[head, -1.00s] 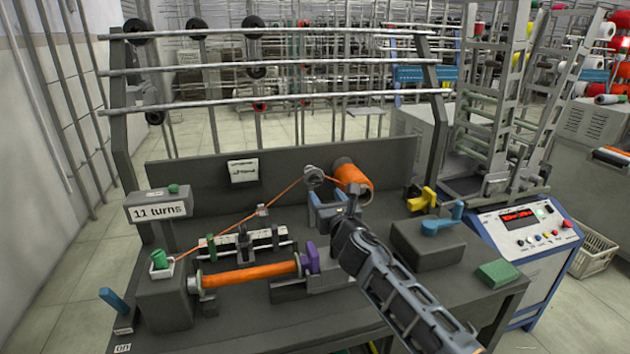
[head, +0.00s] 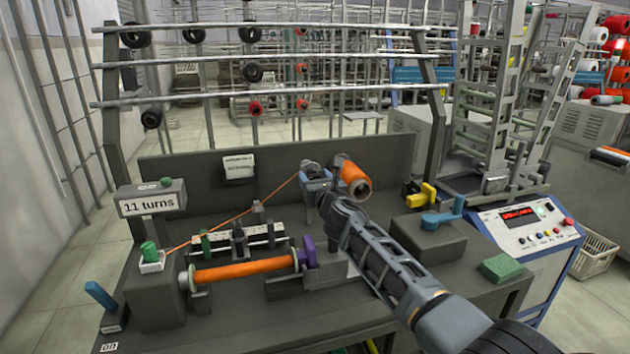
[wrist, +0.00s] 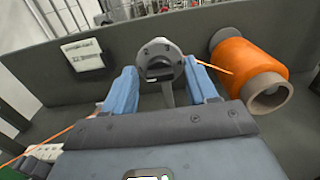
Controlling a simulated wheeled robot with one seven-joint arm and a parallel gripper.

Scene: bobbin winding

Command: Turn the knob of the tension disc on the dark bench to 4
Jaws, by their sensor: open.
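The tension disc (wrist: 158,58) is a round grey disc with a dark knob across its middle, on a short post. In the wrist view it stands ahead of my gripper (wrist: 163,88), between the lines of its two blue fingers. The fingers are open and appear apart from the knob. Numerals 2 and 3 show near the disc's top; the knob's exact setting is too small to read. In the head view the disc (head: 311,167) shows just behind my gripper (head: 317,180), partly covered by it. The dark bench (head: 240,325) carries all this.
An orange thread spool (head: 355,180) stands close right of the disc, also in the wrist view (wrist: 245,65). Orange thread runs from the disc area to the left. A white card (head: 239,167) is on the back panel. A winding bobbin (head: 243,271) lies in front.

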